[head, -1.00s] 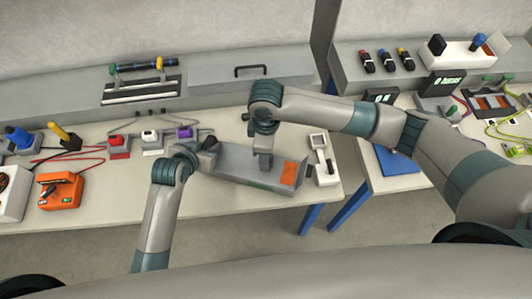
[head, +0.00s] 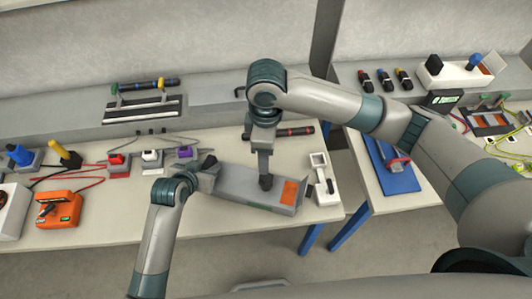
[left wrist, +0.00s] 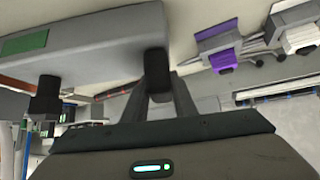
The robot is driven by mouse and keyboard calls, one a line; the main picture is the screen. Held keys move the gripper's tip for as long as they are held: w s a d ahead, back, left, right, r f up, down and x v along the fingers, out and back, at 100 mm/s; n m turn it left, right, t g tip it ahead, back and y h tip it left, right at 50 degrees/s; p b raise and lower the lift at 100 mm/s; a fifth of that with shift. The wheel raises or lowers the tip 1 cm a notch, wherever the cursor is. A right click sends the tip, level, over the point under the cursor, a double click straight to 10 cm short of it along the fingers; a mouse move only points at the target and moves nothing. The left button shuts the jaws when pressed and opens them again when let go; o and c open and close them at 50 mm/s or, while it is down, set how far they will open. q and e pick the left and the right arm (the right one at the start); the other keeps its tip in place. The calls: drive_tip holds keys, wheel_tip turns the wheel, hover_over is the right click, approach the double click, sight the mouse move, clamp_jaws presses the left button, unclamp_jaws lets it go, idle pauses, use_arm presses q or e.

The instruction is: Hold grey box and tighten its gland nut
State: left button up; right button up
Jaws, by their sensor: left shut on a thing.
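The grey box (head: 240,186) lies long-ways on the near table, with an orange patch at its right end.
A white fixture (head: 321,178) stands just right of the box. A dark rod with red bands (head: 292,131) lies behind. Red, white and purple connectors (head: 184,152) stand behind left, an orange device (head: 59,207) at far left. A blue tray (head: 397,178) is on the right table.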

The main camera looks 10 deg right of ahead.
use_arm(q)
drive_tip(key=o, duration=1)
drive_tip(key=v, duration=1.2)
